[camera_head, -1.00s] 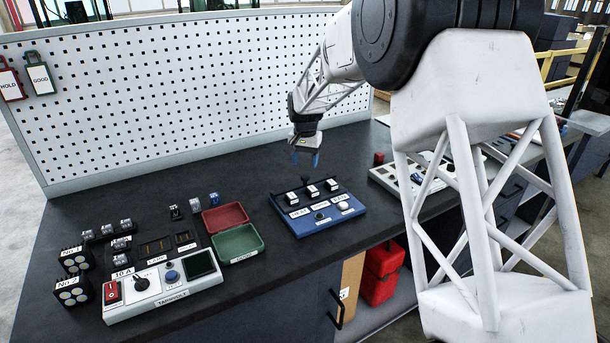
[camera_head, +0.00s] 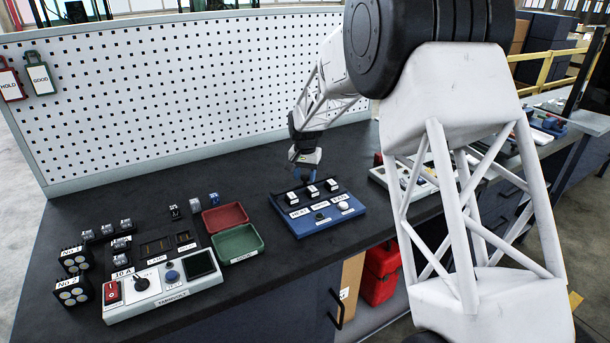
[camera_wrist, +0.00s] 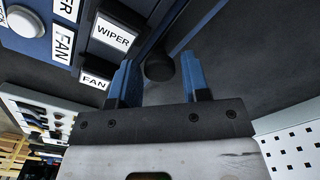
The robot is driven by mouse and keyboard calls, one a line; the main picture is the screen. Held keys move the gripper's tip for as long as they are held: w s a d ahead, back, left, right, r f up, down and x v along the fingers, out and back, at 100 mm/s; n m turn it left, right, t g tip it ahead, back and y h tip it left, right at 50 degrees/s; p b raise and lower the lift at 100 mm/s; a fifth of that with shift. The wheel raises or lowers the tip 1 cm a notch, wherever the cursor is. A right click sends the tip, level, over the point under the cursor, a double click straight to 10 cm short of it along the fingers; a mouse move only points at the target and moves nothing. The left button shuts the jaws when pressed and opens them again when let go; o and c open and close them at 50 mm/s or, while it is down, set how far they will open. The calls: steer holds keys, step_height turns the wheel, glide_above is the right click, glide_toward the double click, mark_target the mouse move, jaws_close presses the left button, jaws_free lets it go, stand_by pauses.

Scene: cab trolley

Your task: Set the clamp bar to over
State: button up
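The blue switch box (camera_head: 318,224) sits on the dark bench. It carries several black-and-white switch pieces in a row, with labels in front. A dark clamp bar (camera_wrist: 152,40) runs along the box's edge in the wrist view, with a round black knob (camera_wrist: 159,67). My gripper (camera_head: 303,172) is over the back edge of the box. In the wrist view my gripper (camera_wrist: 160,80) is open, with its blue fingers on either side of the knob and visible gaps to it. In the head view the knob is hidden by the gripper.
A grey test unit (camera_head: 165,292) and red (camera_head: 225,216) and green (camera_head: 238,244) trays lie to the left. A perforated white panel (camera_head: 190,90) stands behind. A light panel (camera_head: 380,178) lies to the right, partly behind my arm.

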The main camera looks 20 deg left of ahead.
jaws_close()
steer(key=shift+s, duration=0.1)
steer(key=shift+s+d, duration=0.55)
steer(key=shift+d, duration=0.05)
steer(key=shift+o, duration=1.6)
jaws_free()
steer(key=shift+d, duration=0.1)
steer(key=shift+r, duration=0.15)
step_height(320, 180, up, 8)
steer(key=shift+f, duration=0.2)
